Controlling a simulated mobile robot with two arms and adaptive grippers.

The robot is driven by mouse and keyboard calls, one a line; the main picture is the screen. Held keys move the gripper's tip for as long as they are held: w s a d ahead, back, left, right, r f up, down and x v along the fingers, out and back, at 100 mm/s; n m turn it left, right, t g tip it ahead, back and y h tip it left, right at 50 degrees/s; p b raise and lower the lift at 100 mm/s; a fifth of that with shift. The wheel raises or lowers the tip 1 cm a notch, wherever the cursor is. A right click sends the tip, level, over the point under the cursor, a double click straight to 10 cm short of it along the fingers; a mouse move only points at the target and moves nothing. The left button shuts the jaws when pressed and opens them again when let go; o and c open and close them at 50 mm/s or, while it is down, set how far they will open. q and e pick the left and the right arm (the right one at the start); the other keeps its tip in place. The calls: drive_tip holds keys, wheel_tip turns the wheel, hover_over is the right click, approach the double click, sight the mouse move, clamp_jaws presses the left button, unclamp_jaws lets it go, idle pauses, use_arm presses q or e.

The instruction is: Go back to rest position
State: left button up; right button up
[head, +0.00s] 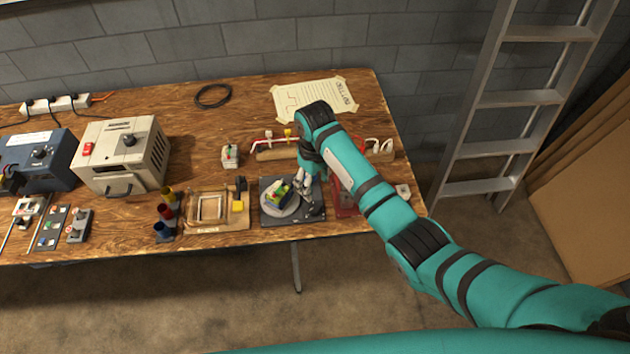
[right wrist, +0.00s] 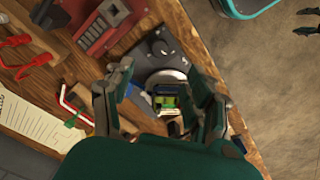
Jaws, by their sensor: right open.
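My right arm reaches in from the lower right of the head view. My right gripper (head: 310,187) is low over the table, at the right side of a dark square base with a round grey plate (head: 272,211). A small green and yellow piece (head: 280,191) sits on the plate. In the right wrist view my right gripper (right wrist: 160,105) has its fingers apart. The green and yellow piece (right wrist: 165,102) shows between them in the picture, and I see no grip on it.
A wooden frame block (head: 215,208) and coloured cups (head: 166,212) stand left of the base. A red device (head: 343,200) is partly hidden behind my arm. A beige power unit (head: 122,155) stands further left. A ladder (head: 500,100) leans at the right. The table's front edge is close.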

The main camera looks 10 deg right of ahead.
idle(0.5)
drive_tip(key=s+d+f+m+y, duration=0.15)
drive_tip(key=s+f, duration=0.25)
drive_tip(key=s, duration=0.4)
drive_tip(key=s+d+r+m+t+h, duration=0.15)
drive_tip(key=s+d+r, duration=0.25)
drive_tip(key=s+d, duration=0.5)
drive_tip(key=s+d+r+m+t, duration=0.2)
drive_tip(key=s+d+r, duration=0.15)
drive_tip(key=s, duration=0.85)
wheel_tip(320, 180, down, 30)
drive_tip(key=s+g+b, duration=0.1)
drive_tip(key=s+b, duration=0.1)
drive_tip(key=s+d+f+g+b, duration=0.1)
drive_tip(key=s+d+f, duration=0.2)
drive_tip(key=s+f, duration=1.3)
drive_tip(key=shift+d+f+b, duration=0.15)
drive_tip(key=shift+f+b, duration=0.25)
drive_tip(key=shift+s+g, duration=0.1)
drive_tip(key=shift+g, duration=0.15)
